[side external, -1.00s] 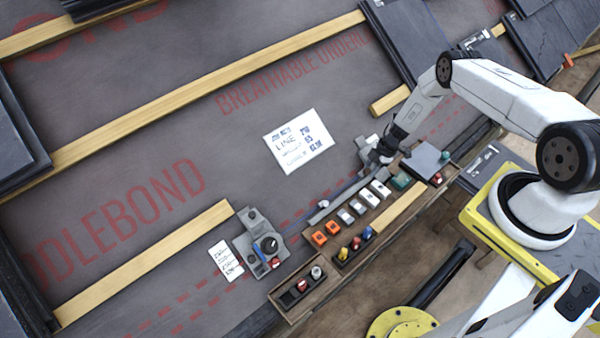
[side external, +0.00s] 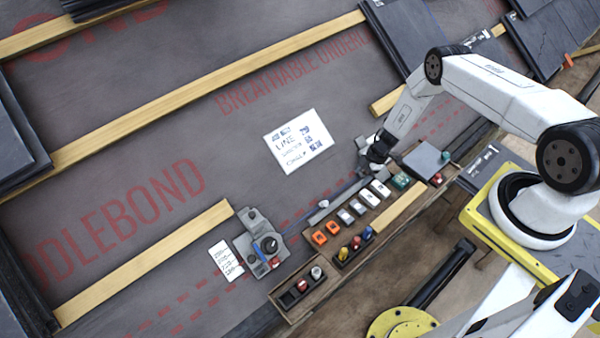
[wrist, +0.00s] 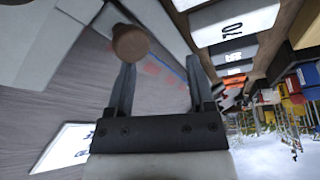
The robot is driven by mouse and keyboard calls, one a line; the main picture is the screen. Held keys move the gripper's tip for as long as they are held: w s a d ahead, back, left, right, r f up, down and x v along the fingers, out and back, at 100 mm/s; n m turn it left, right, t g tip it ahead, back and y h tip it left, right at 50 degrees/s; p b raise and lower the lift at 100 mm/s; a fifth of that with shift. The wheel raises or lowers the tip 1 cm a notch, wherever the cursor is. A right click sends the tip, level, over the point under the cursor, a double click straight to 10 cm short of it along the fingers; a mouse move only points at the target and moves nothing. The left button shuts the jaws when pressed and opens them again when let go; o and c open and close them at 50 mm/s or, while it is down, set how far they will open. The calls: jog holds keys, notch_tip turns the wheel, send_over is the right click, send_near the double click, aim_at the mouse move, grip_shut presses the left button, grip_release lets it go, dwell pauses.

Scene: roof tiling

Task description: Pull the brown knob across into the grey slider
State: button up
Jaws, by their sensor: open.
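The brown knob (wrist: 131,43) shows in the wrist view as a rounded cap on a stem, just beyond the tip of the left finger. My gripper (wrist: 160,65) is open, its two fingers apart with nothing gripped. In the side view my gripper (side external: 379,155) is low at the far right end of a long grey rail (side external: 345,192), which I take for the slider. The knob is hidden behind my gripper there. In the wrist view a grey bar (wrist: 165,25) runs beside the knob. I cannot tell whether finger and knob touch.
A wooden tray with white and orange labelled blocks (side external: 319,238) lies alongside the rail. A grey device with a dark dial (side external: 252,232) is at lower left. A white printed sheet (side external: 297,140) lies on the underlay. The underlay left of the rail is mostly clear.

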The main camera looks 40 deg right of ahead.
jog(key=a, duration=2.6)
jog(key=shift+w+d+r, duration=0.1)
jog(key=shift+w+r, duration=0.25)
jog(key=shift+r, duration=0.1)
jog(key=w+d+r+m+t+h, duration=0.1)
jog(key=w+d+r+m+h, duration=0.2)
jog(key=r, duration=1)
jog(key=w+d+r+m+t+h, duration=0.1)
jog(key=w+d+r+m, duration=0.3)
jog(key=r, duration=0.9)
jog(key=s+d+r+m, duration=0.2)
jog(key=s+r+m, duration=0.1)
jog(key=s+r, duration=0.5)
jog(key=s+d+r+m+g, duration=0.1)
jog(key=s+d+r+m, duration=0.2)
jog(key=s+r, duration=0.6)
jog(key=s, duration=0.3)
jog(key=shift+d+m, duration=0.3)
jog(key=shift+d, duration=0.05)
jog(key=shift+w, duration=0.1)
